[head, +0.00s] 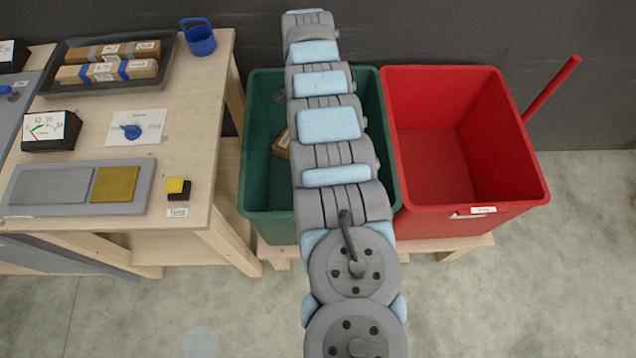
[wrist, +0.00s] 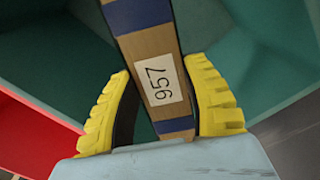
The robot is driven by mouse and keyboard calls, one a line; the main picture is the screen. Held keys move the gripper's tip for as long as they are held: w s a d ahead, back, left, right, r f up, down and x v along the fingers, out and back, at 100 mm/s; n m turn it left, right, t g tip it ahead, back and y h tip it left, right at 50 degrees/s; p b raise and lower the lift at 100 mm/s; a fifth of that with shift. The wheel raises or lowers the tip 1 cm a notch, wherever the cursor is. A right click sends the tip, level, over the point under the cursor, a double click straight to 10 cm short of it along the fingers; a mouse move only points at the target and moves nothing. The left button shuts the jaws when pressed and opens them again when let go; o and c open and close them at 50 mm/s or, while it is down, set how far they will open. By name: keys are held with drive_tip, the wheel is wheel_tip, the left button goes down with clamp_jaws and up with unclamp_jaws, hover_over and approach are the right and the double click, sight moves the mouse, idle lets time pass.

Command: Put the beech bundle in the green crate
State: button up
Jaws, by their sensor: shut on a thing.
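My gripper (wrist: 160,75) is shut on a wooden bundle (wrist: 145,47) with blue bands and a white label reading 957. Its yellow fingers press on both sides of it in the wrist view. Green crate walls (wrist: 62,55) surround the bundle there, so it is inside or just over the green crate (head: 258,185). In the head view my arm hides the gripper. A small brown wooden end (head: 282,144) shows beside the arm within the crate; I cannot tell if it belongs to the held bundle. Whether the bundle touches the crate floor is unclear.
An empty red crate (head: 520,180) stands right of the green one, with a red rod behind it. On the wooden bench at left, a dark tray (head: 60,88) holds two wooden bundles (head: 110,70). A blue cup (head: 200,40), gauge and grey plate also sit there.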

wheel_tip(320, 180, down, 13)
drive_tip(key=s+m, duration=0.2)
drive_tip(key=m, duration=0.1)
drive_tip(key=shift+s+m, duration=0.2)
drive_tip(key=shift+m, duration=0.1)
drive_tip(key=shift+s+f, duration=0.2)
drive_tip(key=shift+f, duration=0.2)
drive_tip(key=shift+s+a+f, duration=0.1)
drive_tip(key=shift+s+f, duration=0.05)
drive_tip(key=f, duration=0.1)
drive_tip(key=f+m, duration=0.1)
drive_tip(key=shift+s+f, duration=0.3)
drive_tip(key=shift+s, duration=0.1)
drive_tip(key=shift+d+f, duration=0.1)
drive_tip(key=shift+d, duration=0.1)
